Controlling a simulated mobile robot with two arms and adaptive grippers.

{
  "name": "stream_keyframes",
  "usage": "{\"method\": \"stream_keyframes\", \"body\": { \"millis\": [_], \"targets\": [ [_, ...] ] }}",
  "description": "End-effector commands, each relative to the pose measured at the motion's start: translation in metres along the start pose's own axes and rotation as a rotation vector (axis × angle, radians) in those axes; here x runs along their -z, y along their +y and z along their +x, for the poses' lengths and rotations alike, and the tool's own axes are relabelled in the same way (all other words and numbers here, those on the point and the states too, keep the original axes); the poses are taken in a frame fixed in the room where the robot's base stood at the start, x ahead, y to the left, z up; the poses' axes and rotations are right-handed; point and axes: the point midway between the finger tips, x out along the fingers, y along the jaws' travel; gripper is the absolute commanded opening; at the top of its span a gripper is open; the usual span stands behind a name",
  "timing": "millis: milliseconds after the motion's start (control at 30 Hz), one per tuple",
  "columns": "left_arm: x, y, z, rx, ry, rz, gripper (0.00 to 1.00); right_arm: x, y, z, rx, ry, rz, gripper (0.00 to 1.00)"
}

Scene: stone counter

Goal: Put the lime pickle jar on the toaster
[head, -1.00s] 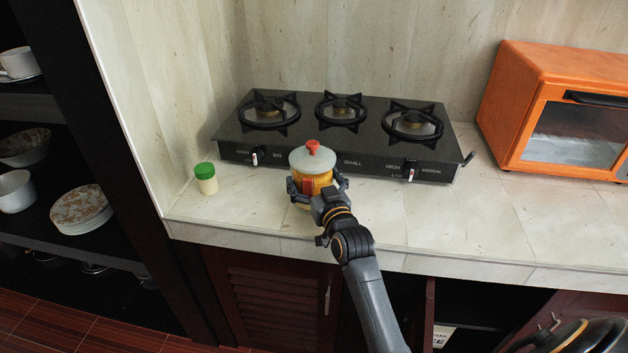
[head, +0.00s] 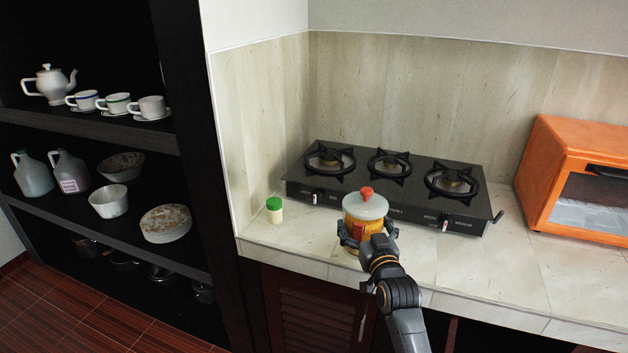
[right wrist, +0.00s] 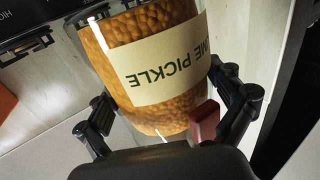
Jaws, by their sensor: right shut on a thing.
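The lime pickle jar (head: 352,221) has amber contents, a pale lid and a red knob. It is upright in front of the stove, near the counter's front edge. My right gripper (head: 367,235) is shut around its body, one finger on each side. In the right wrist view, the jar (right wrist: 150,60) fills the space between the fingers, and its label reads "ME PICKLE" upside down. I cannot tell whether its base touches the counter. The toaster (head: 563,165) is an orange box at the right, cut off by the picture edge. My left gripper is not in view.
A black stove (head: 400,190) with three burners stands behind the jar. A small green-lidded jar (head: 274,210) is left of it. The counter (head: 500,265) is clear between the stove and the toaster's front. Dark shelves (head: 95,125) with dishes stand at the left.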

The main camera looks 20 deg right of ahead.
Motion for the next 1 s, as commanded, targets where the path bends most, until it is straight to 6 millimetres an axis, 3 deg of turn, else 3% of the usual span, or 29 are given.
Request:
{"method": "stream_keyframes", "body": {
  "millis": [67, 267, 600, 833, 1000],
  "targets": [
    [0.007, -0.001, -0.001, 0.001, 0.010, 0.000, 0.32, 0.006, 0.000, 0.000, 0.000, 0.012, 0.000, 0.30],
    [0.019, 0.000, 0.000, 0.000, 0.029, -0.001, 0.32, -0.009, -0.009, -0.022, 0.013, 0.008, 0.000, 0.30],
    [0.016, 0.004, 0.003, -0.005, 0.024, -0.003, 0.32, -0.042, -0.044, -0.119, 0.064, 0.008, 0.000, 0.30],
    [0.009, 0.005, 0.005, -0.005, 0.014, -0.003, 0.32, -0.045, -0.063, -0.190, 0.093, 0.008, 0.002, 0.30],
    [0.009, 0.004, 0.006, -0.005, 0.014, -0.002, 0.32, -0.037, -0.071, -0.237, 0.104, 0.010, 0.002, 0.30]
  ]
}}
